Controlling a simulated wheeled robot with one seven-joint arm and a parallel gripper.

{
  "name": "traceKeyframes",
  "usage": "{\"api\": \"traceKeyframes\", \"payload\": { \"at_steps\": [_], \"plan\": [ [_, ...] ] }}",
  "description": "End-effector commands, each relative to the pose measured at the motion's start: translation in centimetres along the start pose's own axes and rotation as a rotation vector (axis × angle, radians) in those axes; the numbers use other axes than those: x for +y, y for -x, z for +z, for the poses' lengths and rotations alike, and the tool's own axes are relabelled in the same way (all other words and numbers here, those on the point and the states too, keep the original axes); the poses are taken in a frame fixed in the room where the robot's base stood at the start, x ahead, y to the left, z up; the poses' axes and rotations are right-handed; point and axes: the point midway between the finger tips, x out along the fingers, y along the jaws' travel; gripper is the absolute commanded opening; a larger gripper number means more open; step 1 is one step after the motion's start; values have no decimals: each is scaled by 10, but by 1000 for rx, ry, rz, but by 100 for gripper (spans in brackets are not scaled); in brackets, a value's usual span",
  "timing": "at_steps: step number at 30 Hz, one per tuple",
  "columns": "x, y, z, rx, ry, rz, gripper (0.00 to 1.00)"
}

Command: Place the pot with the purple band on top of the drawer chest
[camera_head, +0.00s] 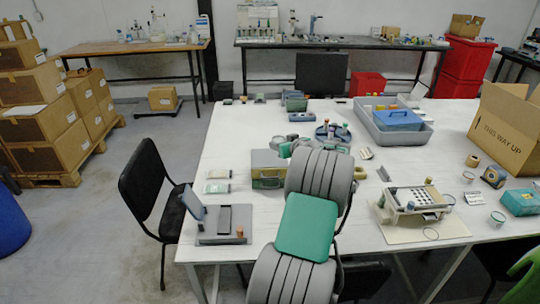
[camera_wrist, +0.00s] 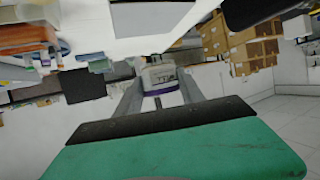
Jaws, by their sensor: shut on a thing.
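My gripper (camera_wrist: 160,88) is shut on a white pot with a purple band (camera_wrist: 160,78), seen between the two fingers in the wrist view. The pot bears dark lettering, and the purple band runs around its end toward the gripper. In the head view my arm hides most of the gripper and I cannot make out the pot. A grey-green box with a tan front, which looks like the drawer chest (camera_head: 267,179), stands on the white table just left of my arm. Its right side is partly covered by the arm.
The white table (camera_head: 340,258) holds a grey tray with a blue box (camera_head: 397,118), a round blue holder (camera_head: 333,132), a rack on a board (camera_head: 413,198) and an open carton (camera_head: 503,130). A grey device (camera_head: 222,226) lies at the front left. A black chair (camera_head: 158,190) stands left.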

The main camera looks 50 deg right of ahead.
Motion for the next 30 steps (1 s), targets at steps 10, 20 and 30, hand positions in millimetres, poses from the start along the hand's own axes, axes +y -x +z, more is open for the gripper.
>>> {"api": "traceKeyframes", "payload": {
  "at_steps": [10,20,30],
  "plan": [
    [-6,-82,30,-1,0,-1,1],
    [-7,-104,64,-1,1,-1,1],
    [-8,-106,69,0,2,-2,1]
  ]
}}
